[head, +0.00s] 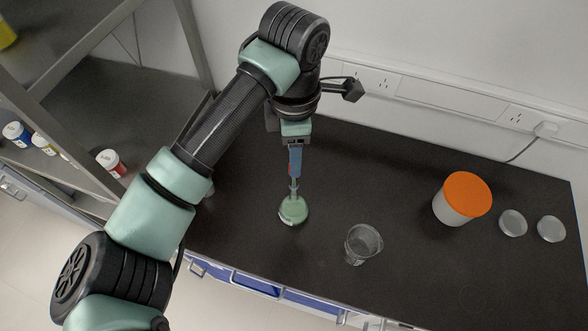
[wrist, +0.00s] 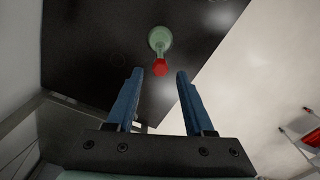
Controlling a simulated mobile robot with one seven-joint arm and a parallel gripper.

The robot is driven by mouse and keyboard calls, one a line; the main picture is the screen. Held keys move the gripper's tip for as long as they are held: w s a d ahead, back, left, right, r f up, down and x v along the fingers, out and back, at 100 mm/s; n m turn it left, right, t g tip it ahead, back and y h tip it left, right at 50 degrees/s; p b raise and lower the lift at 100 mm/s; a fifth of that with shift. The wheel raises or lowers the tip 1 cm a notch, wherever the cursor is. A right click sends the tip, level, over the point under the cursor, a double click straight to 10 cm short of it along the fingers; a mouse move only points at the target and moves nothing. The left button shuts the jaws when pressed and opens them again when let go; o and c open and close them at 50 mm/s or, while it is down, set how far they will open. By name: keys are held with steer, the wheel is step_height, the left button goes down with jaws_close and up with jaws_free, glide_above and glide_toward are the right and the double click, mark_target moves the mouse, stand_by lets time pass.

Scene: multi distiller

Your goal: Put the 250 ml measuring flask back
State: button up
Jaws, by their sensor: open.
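The measuring flask (head: 293,209) stands upright on the dark bench below my gripper, with pale green liquid in its round body. In the wrist view the flask (wrist: 160,38) lies ahead of the fingers, its red stopper (wrist: 160,67) lined up between the two blue fingertips. My gripper (head: 295,168) points down over the flask's neck. It is open in the wrist view (wrist: 160,74), with a gap on each side of the stopper. In the head view the fingers hide the stopper and upper neck. I cannot read a volume mark.
A clear beaker (head: 362,244) stands right of the flask near the front edge. A white container with an orange lid (head: 467,194) and two glass dishes (head: 512,223) are farther right. A metal shelf with several small bottles (head: 111,162) is at the left.

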steer(key=shift+r, duration=1.45)
